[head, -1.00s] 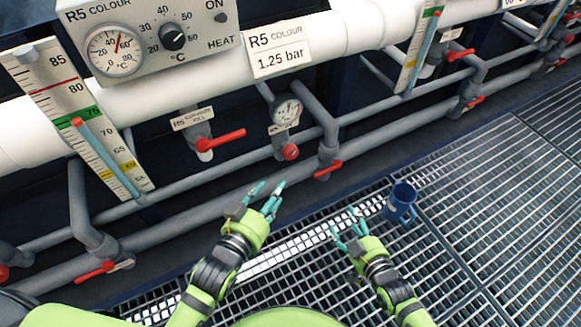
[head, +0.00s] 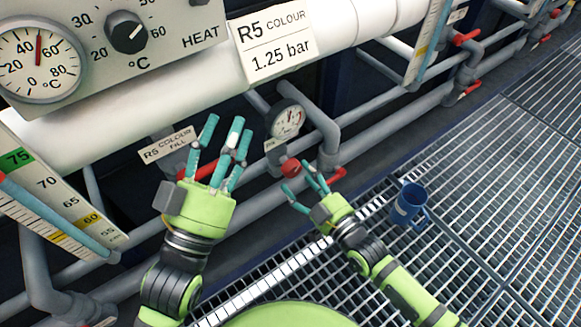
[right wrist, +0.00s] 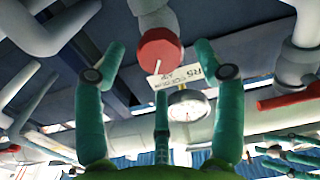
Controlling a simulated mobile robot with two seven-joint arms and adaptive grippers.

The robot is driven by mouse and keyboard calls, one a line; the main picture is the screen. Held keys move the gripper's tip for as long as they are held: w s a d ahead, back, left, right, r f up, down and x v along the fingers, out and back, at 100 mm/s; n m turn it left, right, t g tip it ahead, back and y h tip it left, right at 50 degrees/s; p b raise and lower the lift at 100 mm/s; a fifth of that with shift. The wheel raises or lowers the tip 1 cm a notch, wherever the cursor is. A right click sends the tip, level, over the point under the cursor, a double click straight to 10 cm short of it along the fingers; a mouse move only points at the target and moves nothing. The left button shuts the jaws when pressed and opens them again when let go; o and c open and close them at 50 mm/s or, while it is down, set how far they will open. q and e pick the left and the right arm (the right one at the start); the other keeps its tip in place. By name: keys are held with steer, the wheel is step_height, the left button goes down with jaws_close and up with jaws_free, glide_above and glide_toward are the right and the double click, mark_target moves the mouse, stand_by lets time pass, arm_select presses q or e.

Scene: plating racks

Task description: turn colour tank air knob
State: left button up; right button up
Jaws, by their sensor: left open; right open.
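The round red air knob (head: 291,167) sits below a pressure gauge (head: 286,120) on the grey pipework, under the sign reading R5 COLOUR 1.25 bar (head: 273,46). My right gripper (head: 306,188) is open, its fingers just below and beside the knob in the head view. In the right wrist view the knob (right wrist: 159,49) shows ahead, between the spread fingers (right wrist: 160,85); contact cannot be told. My left gripper (head: 217,150) is open and empty, further left, with its fingers in front of a red lever (head: 203,172) by the R5 COLOUR FILL label (head: 167,145).
A heater control box (head: 115,45) with a temperature dial and black knob is at upper left. A level scale (head: 50,190) stands at left. Another red lever (head: 337,175) is right of the knob. A blue mug (head: 409,204) stands on the grating (head: 480,215).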

mark_target(295, 172)
arm_select(q)
steer(key=s+r+m+t+h+b, duration=0.1)
steer(key=s+r+m+t+h, duration=0.1)
steer(key=s+r+t+h, duration=0.1)
step_height(295, 172, up, 3)
steer(key=s+h, duration=0.1)
steer(key=s, duration=0.1)
steer(key=shift+s+d+h, duration=0.3)
steer(key=shift+s+h, duration=0.05)
steer(key=shift+h, duration=0.05)
arm_select(e)
steer(key=x, duration=0.4)
steer(key=shift+w+a, duration=0.1)
steer(key=shift+w, duration=0.1)
arm_select(q)
steer(key=shift+r, duration=0.1)
arm_select(e)
steer(key=c, duration=1.2)
